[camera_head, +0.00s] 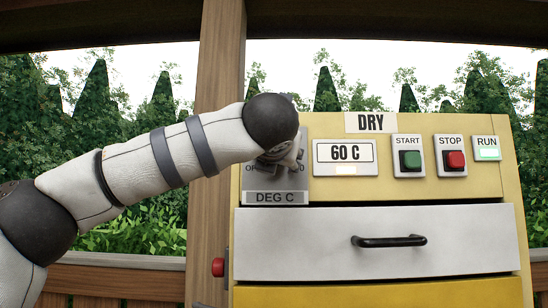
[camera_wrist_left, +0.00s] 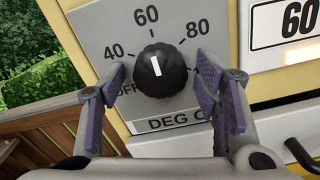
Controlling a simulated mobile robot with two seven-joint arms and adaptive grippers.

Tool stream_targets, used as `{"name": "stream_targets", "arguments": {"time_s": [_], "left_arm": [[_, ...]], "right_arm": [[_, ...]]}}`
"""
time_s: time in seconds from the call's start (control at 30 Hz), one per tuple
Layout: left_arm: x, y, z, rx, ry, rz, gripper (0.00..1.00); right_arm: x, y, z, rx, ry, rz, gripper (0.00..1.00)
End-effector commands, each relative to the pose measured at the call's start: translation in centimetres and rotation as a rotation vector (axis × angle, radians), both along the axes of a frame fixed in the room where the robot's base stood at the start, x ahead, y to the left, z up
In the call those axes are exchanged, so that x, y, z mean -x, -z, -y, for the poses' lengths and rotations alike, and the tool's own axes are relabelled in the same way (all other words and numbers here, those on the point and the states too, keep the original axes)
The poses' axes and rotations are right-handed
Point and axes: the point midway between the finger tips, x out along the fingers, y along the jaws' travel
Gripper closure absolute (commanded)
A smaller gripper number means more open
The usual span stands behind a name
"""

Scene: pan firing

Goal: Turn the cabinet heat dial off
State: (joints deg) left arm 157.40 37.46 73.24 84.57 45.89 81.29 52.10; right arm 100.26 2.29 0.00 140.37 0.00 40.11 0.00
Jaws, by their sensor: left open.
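The heat dial (camera_wrist_left: 162,72) is a black ribbed knob with a white pointer mark, on a grey plate marked OFF, 40, 60, 80 and DEG C. Its pointer points up towards 60. My left gripper (camera_wrist_left: 160,76) is open, with its purple-padded fingers on either side of the dial; a gap shows on each side, and I see no clear contact. In the head view, my left wrist and gripper (camera_head: 287,158) cover the dial and most of the dial plate (camera_head: 275,197). My right gripper is not in view.
The yellow cabinet (camera_head: 380,122) carries a display (camera_head: 345,152) reading 60 C, a green START button (camera_head: 410,159), a red STOP button (camera_head: 454,160) and a lit RUN lamp (camera_head: 487,153). Below is a closed drawer with a black handle (camera_head: 388,241). A wooden post (camera_head: 212,220) stands left.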

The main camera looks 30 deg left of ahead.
Motion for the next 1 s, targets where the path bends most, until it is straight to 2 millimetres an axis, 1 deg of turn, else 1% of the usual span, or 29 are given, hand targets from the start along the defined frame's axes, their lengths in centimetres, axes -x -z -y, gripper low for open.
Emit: {"name": "stream_targets", "arguments": {"time_s": [0.1,0.13,0.17,0.2,0.27,0.3,0.33,0.67,0.87,1.0], "left_arm": [[0.02,-0.01,0.03,0.000,0.000,0.000,0.43],[0.02,-0.01,0.03,0.000,0.000,0.000,0.48],[0.02,0.00,0.02,0.000,0.000,0.000,0.54],[0.03,0.00,0.03,0.000,0.000,0.000,0.63],[0.02,0.01,0.04,0.000,0.000,0.000,0.77],[0.03,0.00,0.03,0.000,0.000,0.000,0.86],[0.04,0.00,0.03,0.000,0.000,0.000,0.91],[0.09,-0.06,0.05,0.029,0.000,0.019,0.91],[0.16,-0.16,0.09,0.124,0.000,0.079,0.91],[0.19,-0.24,0.15,0.228,0.001,0.143,0.91]], "right_arm": [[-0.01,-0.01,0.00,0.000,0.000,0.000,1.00],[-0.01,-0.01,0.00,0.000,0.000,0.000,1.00],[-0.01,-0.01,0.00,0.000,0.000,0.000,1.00],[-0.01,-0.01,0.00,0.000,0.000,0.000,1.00],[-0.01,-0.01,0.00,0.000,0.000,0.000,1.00],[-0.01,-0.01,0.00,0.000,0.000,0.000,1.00],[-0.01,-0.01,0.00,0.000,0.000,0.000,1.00],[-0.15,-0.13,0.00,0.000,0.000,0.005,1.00],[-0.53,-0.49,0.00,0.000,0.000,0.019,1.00],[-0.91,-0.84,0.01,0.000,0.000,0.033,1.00]]}}
